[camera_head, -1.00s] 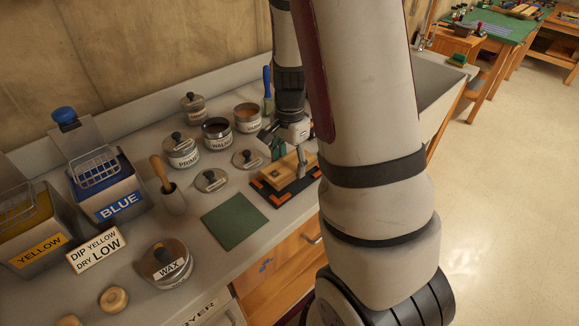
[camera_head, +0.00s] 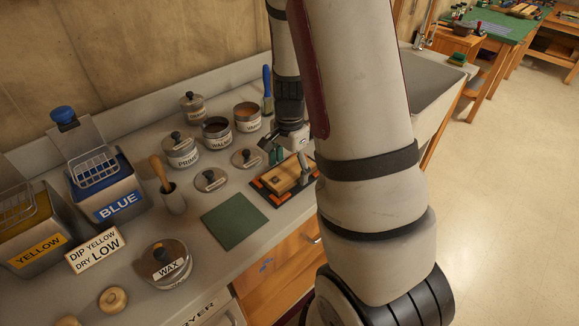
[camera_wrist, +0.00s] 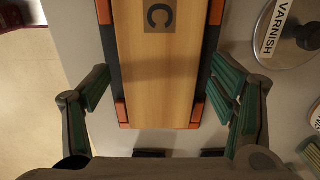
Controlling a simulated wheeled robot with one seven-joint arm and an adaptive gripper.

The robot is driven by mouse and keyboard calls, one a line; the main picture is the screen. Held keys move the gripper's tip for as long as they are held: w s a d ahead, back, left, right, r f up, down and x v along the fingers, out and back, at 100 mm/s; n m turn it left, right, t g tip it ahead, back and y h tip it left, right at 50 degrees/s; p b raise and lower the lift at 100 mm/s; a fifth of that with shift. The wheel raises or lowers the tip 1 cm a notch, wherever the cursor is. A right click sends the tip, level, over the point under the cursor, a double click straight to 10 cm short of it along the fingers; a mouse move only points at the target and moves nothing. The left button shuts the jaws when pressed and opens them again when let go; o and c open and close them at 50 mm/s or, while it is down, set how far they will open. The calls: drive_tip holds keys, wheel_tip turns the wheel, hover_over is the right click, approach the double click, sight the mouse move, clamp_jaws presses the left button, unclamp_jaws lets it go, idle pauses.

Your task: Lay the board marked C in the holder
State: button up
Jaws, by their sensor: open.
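The board marked C (camera_wrist: 158,75) is pale wood with a dark square bearing the letter C. In the wrist view it lies flat inside the holder, a black frame with orange corner pieces (camera_wrist: 108,42). In the head view the board (camera_head: 288,178) sits in the holder (camera_head: 262,190) on the counter, partly hidden by my arm. My gripper (camera_wrist: 168,100) is open, with one green-padded finger on each side of the board and apart from it. In the head view my gripper (camera_head: 289,152) is just behind and above the board.
A green mat (camera_head: 235,220) lies left of the holder. Several cans and lids stand behind, including a varnish can (camera_head: 247,118) and a loose lid (camera_head: 246,158). The blue dip tank (camera_head: 108,190) is at left. A sink (camera_head: 432,85) lies right.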

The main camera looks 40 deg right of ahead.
sight(290, 170)
drive_tip(key=s+a+r+n+t, duration=0.1)
drive_tip(key=a+r+n, duration=0.15)
drive_tip(key=r, duration=0.65)
drive_tip(key=s+a+r+n, duration=0.1)
drive_tip(key=a+r, duration=0.2)
drive_tip(key=r, duration=0.5)
drive_tip(key=s+a+r+n+t, duration=0.1)
drive_tip(key=s+a+r+n, duration=0.3)
drive_tip(key=s+a+n, duration=0.2)
drive_tip(key=s+a+r+n+t, duration=0.2)
drive_tip(key=s+a+r+n, duration=0.2)
drive_tip(key=s+a+n, duration=0.2)
drive_tip(key=shift+s+a+r+n+t+p, duration=0.15)
drive_tip(key=shift+s+r+n+t+p, duration=0.2)
drive_tip(key=shift+s+n, duration=0.65)
drive_tip(key=shift+w+f, duration=0.1)
